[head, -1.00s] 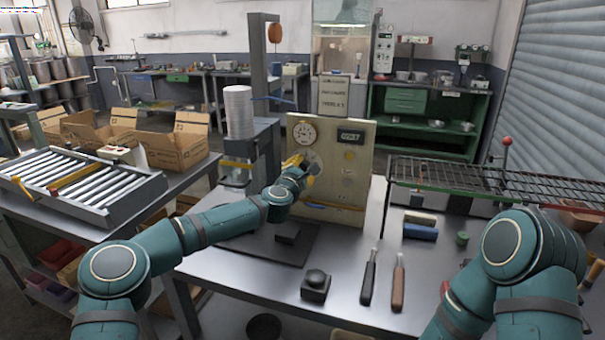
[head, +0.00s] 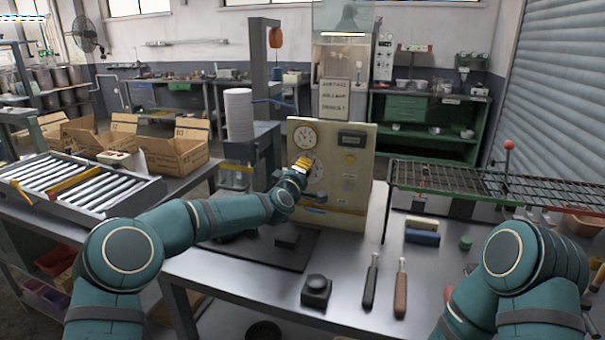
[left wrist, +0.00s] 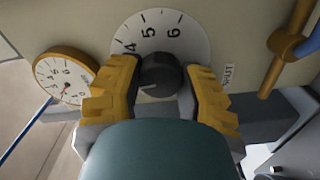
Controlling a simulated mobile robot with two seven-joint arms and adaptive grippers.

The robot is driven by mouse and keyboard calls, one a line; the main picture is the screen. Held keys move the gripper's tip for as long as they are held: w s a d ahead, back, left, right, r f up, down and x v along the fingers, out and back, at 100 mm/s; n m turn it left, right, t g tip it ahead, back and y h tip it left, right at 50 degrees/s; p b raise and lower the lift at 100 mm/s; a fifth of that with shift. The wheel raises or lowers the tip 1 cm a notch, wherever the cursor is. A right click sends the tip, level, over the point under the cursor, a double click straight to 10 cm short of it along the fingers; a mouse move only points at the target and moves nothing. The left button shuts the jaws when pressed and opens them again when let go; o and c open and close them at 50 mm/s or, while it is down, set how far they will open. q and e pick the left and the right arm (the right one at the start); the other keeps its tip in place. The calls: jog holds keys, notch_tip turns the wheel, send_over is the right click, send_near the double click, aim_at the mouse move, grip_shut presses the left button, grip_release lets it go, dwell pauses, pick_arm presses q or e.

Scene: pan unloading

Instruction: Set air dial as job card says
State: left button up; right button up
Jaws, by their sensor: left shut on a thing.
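The cream panel (head: 353,209) stands upright on the bench. Its air dial has a white face (left wrist: 186,38) with 4, 5 and 6 readable around a black knob (left wrist: 160,72). My left gripper (head: 304,162) is at the panel front; in the left wrist view its yellow fingers (left wrist: 162,88) are shut on the knob from both sides. The knob's pointer mark cannot be made out. A round gauge (head: 305,136) sits above the dial; it also shows in the left wrist view (left wrist: 65,80). My right gripper is out of view.
A framed placard (head: 334,99) with small, hard-to-read text stands behind the panel. A black block with a knob (head: 316,291) and two handled tools (head: 400,290) lie on the bench. A wire rack (head: 490,182) stands at right.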

pick_arm(q)
jog(key=shift+r+m, duration=0.25)
jog(key=shift+m, duration=0.35)
jog(key=shift+a, duration=0.1)
jog(key=o, duration=1.1)
jog(key=shift+w, duration=0.1)
jog(key=shift+o, duration=0.4)
jog(key=shift+f, duration=0.15)
jog(key=shift+s, duration=0.2)
jog(key=v, duration=1.1)
jog(key=shift+s, duration=0.35)
jog(key=shift+a, duration=0.1)
